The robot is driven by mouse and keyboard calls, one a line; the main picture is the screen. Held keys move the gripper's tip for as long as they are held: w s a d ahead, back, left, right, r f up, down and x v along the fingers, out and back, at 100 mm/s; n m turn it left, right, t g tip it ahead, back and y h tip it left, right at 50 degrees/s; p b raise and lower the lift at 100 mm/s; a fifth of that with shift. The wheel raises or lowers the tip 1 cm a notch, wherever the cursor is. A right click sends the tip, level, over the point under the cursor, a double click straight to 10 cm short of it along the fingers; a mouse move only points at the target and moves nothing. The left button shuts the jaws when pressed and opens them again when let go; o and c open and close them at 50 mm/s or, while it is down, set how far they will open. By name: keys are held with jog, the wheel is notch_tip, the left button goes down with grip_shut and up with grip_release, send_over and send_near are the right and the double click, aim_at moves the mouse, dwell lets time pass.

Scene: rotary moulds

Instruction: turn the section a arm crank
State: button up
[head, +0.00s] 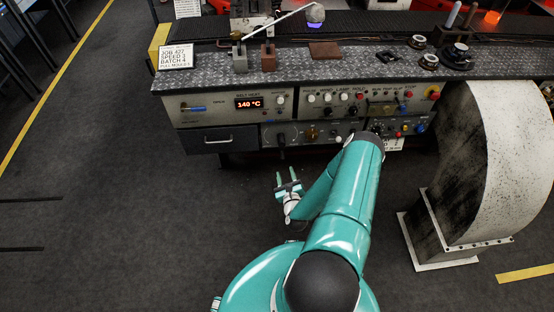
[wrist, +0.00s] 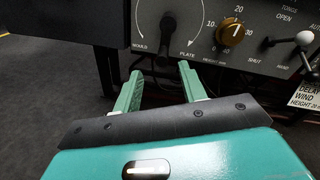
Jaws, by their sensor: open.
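A black crank (head: 282,141) hangs with its handle down on the lower control panel under the bench. In the wrist view this crank (wrist: 168,24) sits on a round dial plate between the words MOULD and PLATE. A section A label is not legible. My gripper (head: 287,176) is open and empty, in front of and below the crank. In the wrist view my gripper (wrist: 160,72) has two parted green fingers pointing toward the panel, with the crank's handle ahead between them and apart from them.
A brass knob (wrist: 230,33) with a numbered scale is right of the crank, and a white-balled lever (wrist: 304,38) farther right. A dark drawer (head: 217,140) is left of it. A large pale curved housing (head: 510,150) stands at right. The floor (head: 150,215) at left is clear.

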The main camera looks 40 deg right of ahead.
aim_at(283, 156)
jog(key=w+d+m, duration=0.1)
jog(key=w+d, duration=0.1)
jog(key=w, duration=0.1)
jog(key=w+d+f+m+h, duration=0.1)
jog(key=w, duration=0.2)
jog(key=w+d+f+m, duration=0.1)
jog(key=w+d, duration=0.1)
jog(key=w, duration=0.1)
jog(key=shift+d+h, duration=0.3)
grip_shut()
